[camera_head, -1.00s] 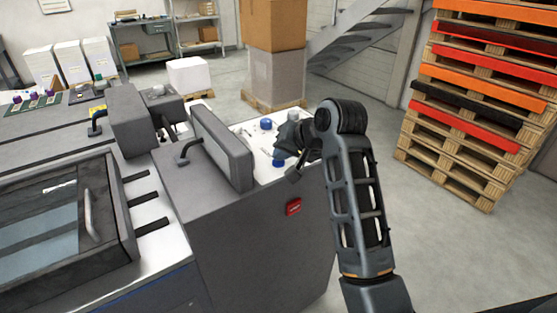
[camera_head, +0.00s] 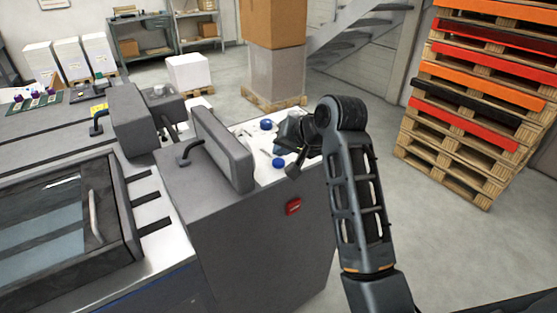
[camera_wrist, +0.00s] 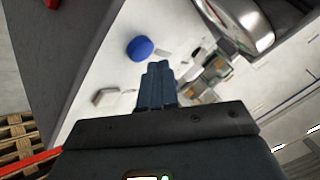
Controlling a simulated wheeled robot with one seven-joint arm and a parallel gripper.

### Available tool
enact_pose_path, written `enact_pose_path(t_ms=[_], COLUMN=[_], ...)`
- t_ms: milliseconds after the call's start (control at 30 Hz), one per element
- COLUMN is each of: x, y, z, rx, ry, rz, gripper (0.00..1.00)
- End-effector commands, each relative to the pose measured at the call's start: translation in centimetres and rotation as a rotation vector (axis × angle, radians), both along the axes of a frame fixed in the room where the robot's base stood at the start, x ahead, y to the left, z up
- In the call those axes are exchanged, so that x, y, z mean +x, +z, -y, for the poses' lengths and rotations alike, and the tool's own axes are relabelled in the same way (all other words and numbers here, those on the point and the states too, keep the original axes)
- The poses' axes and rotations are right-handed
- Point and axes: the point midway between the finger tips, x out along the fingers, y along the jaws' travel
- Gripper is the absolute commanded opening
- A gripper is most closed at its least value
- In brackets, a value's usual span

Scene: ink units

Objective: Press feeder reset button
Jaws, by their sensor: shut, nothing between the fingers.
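The white top of the feeder unit (camera_head: 246,131) carries two blue round buttons, a far one (camera_head: 266,124) and a near one (camera_head: 279,162). I cannot tell which is the feeder reset. My gripper (camera_head: 279,148) is low over this white top, between the two buttons in the picture. In the wrist view, my gripper (camera_wrist: 158,68) is shut and empty. Its fingertips point toward the white surface, and a blue button (camera_wrist: 139,48) shows just beyond and left of them, with a visible gap in the picture. Whether the tips touch the surface is unclear.
A red switch (camera_head: 293,207) sits on the unit's grey side. A raised grey panel (camera_head: 222,149) stands left of the white top. A small pale block (camera_wrist: 106,97) lies near the fingers. Pallets (camera_head: 470,150) stand at right, with open floor before them.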

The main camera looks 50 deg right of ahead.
Motion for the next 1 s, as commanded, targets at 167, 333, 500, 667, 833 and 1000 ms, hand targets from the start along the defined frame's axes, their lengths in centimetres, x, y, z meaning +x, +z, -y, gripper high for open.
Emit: enact_pose_path(t_ms=[167,333,500,667,833,1000], x=[0.0,0.0,0.0,0.0,0.0,0.0], y=[0.9,2.5,3.9,5.1,5.0,5.0], z=[0.0,0.0,0.0,0.0,0.0,0.0], rx=[0.000,0.000,-0.001,-0.001,0.000,0.000], ry=[0.000,0.000,0.001,0.001,0.000,0.001], rz=[0.000,0.000,0.000,0.000,0.000,0.001], gripper=[0.00,0.00,0.00,0.00,0.00,0.00])
